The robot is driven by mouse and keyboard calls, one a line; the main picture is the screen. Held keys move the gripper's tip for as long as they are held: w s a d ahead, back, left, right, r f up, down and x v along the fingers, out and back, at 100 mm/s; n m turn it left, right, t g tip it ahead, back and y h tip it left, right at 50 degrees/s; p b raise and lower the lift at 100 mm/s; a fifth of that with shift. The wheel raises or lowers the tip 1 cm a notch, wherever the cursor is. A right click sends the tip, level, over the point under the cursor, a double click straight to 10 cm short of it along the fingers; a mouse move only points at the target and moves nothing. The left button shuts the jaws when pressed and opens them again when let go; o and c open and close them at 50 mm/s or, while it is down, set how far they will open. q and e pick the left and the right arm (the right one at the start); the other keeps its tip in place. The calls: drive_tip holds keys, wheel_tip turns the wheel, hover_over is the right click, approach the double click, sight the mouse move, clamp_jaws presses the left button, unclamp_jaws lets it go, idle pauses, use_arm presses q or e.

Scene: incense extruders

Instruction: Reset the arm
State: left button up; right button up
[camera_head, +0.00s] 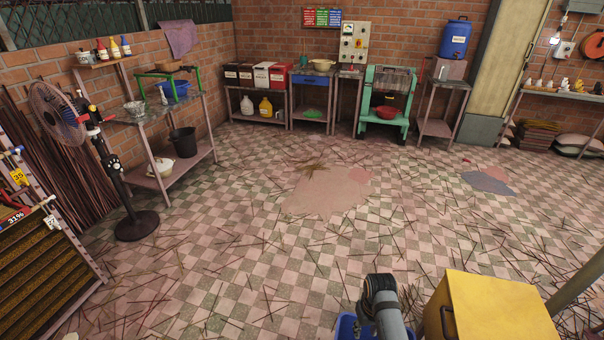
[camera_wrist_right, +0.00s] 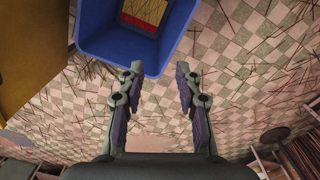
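My right arm shows at the bottom of the head view, its dark and grey wrist part (camera_head: 382,302) reaching in from the lower edge. The fingers there are hidden. In the right wrist view my right gripper (camera_wrist_right: 158,76) is open, its two fingers apart with nothing between them. Beyond the fingertips is a blue bin (camera_wrist_right: 104,48), with something yellow and red (camera_wrist_right: 145,12) inside. The bin also shows beside my wrist in the head view (camera_head: 346,326). My left gripper is in neither view.
A yellow box (camera_head: 497,305) stands right of my right arm. A fan (camera_head: 135,222) and side table (camera_head: 150,115) stand left; a drying rack (camera_head: 45,270) is lower left. Tables and a green machine (camera_head: 390,100) line the back wall. The stick-strewn middle floor has free room.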

drive_tip(key=s+d+f, duration=0.2)
drive_tip(key=s+f, duration=0.3)
drive_tip(key=f, duration=0.4)
drive_tip(key=s+d+f, duration=0.2)
drive_tip(key=s+f, duration=0.4)
drive_tip(key=f, duration=0.3)
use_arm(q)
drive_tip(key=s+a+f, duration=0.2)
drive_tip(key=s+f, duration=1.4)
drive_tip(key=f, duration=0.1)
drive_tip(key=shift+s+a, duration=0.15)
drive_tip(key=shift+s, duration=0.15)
use_arm(e)
drive_tip(key=s+d+f, duration=0.2)
drive_tip(key=s+f, duration=0.2)
drive_tip(key=s, duration=0.4)
drive_tip(key=s+d+f, duration=0.2)
drive_tip(key=s+f, duration=0.2)
drive_tip(key=s, duration=0.4)
drive_tip(key=s+d+f+m+t, duration=0.1)
drive_tip(key=s+f, duration=0.3)
drive_tip(key=s, duration=0.4)
drive_tip(key=shift+d+f+h, duration=0.15)
drive_tip(key=shift+d+h, duration=0.15)
drive_tip(key=shift+d, duration=0.35)
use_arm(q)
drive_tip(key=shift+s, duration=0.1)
